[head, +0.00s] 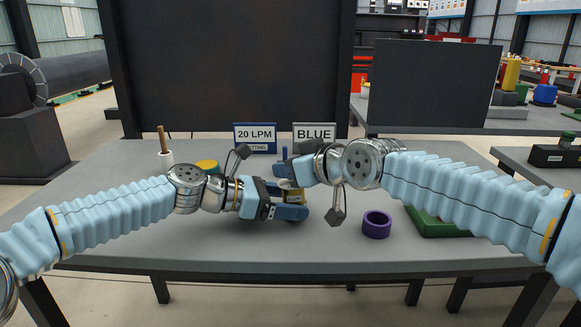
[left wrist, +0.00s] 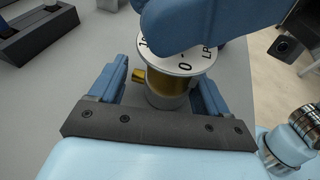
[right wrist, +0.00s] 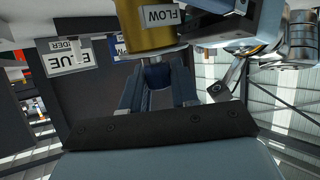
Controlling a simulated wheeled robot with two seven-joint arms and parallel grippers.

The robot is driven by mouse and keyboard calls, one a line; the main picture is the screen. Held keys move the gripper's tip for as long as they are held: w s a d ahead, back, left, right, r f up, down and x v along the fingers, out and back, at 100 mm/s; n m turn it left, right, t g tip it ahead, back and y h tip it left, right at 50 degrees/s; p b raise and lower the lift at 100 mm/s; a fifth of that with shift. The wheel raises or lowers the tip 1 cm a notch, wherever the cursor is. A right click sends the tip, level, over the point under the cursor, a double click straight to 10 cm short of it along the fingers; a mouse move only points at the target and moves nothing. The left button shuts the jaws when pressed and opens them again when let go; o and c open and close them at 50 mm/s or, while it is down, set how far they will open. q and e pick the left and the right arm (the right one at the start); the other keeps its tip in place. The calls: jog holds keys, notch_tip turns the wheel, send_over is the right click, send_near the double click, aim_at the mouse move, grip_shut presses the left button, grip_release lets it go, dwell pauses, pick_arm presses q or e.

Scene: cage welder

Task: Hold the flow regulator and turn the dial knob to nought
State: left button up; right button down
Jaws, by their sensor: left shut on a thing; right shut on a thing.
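The flow regulator (head: 297,196) is a brass-coloured cylinder at the middle of the grey table, mostly hidden by my grippers in the head view. My left gripper (head: 291,206) is shut on its body; in the left wrist view the fingers flank the brass body (left wrist: 166,82), and a small brass stub sticks out at the left. Its white dial face (left wrist: 182,62) shows a 0 and part of "LP". My right gripper (head: 287,168) is above it, shut on the dial knob, which its blue finger hides from the left wrist view.
Signs reading "20 LPM" (head: 255,137) and "BLUE" (head: 314,132) stand behind. A purple ring (head: 377,225) and a green tray (head: 440,228) lie at the right. A yellow-topped thing (head: 207,166) and a white pot (head: 166,158) stand at the left. The front of the table is clear.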

jog(key=shift+w+d+f, duration=0.1)
jog(key=shift+f, duration=0.05)
jog(key=shift+n+g+y, duration=0.6)
jog(key=shift+n+y, duration=0.1)
jog(key=n+g+y, duration=0.3)
jog(key=n+g, duration=0.2)
jog(key=shift+g, duration=0.3)
jog(key=n+g, duration=0.4)
jog(key=g, duration=0.1)
jog(key=n+g, duration=0.2)
jog(key=g, duration=0.1)
jog(key=shift+r+y, duration=0.25)
jog(key=shift+y, duration=0.15)
jog(key=shift+f+n+g, duration=0.1)
jog(key=shift+n+g, duration=0.2)
jog(key=shift+n, duration=0.1)
jog(key=c, duration=0.9)
grip_release()
